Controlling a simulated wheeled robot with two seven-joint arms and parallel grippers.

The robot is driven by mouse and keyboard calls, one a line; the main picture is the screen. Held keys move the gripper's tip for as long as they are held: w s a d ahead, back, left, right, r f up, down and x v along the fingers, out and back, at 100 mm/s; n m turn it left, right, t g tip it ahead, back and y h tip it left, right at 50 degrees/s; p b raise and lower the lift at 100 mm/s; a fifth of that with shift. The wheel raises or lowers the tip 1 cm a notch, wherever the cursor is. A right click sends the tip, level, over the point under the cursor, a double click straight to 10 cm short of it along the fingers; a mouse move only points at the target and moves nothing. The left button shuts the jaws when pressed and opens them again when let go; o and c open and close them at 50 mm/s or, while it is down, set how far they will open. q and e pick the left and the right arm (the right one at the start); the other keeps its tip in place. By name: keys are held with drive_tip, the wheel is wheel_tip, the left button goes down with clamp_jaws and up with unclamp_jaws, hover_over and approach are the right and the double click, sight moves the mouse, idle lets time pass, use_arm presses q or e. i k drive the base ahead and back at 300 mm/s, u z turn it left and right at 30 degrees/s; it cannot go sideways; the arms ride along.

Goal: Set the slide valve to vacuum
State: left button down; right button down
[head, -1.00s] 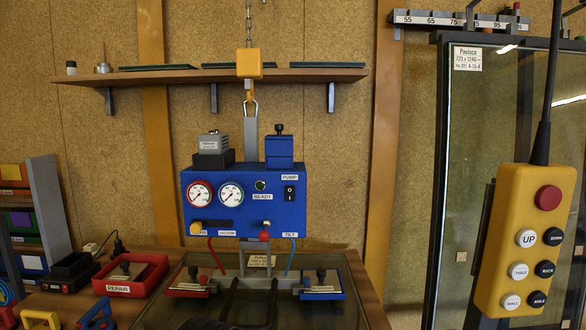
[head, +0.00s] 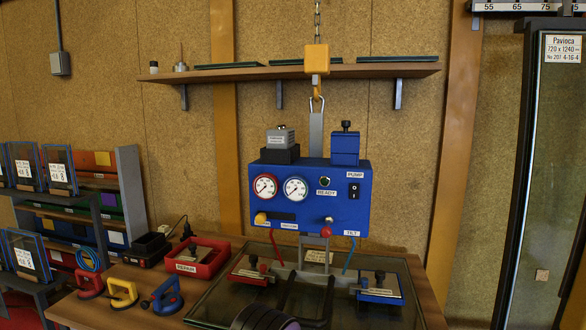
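The slide valve's yellow knob (head: 261,218) sits at the left end of a dark slot (head: 281,217) on the front of the blue vacuum unit (head: 340,205). A label at the left is mostly hidden by the knob. The VACUUM label (head: 289,226) is under the right part of the slot. The knob stands apart from that end. The unit hangs upright from a yellow hook block (head: 317,58). Two dial gauges, a red-rimmed one (head: 265,187) and a blue-rimmed one (head: 296,189), are above the slot. Neither of my grippers can be made out.
A red-knobbed TILT lever (head: 326,231) is right of the slot. Below, a red pad (head: 249,270) and a blue pad (head: 379,289) sit over the glass. A red REPAIR tray (head: 197,258) and several suction cups (head: 122,292) are at left. A shelf (head: 405,70) runs behind.

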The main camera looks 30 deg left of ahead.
sight(261, 218)
drive_tip(key=u, duration=1.25)
drive_tip(key=k, duration=1.2)
drive_tip(key=u, duration=0.85)
drive_tip(key=i, duration=0.9)
drive_tip(key=u, duration=0.75)
drive_tip(key=i, duration=1)
drive_tip(key=z, duration=0.45)
drive_tip(key=i, duration=0.8)
drive_tip(key=z, duration=1.2)
drive_tip(key=i, duration=0.55)
drive_tip(key=z, duration=0.5)
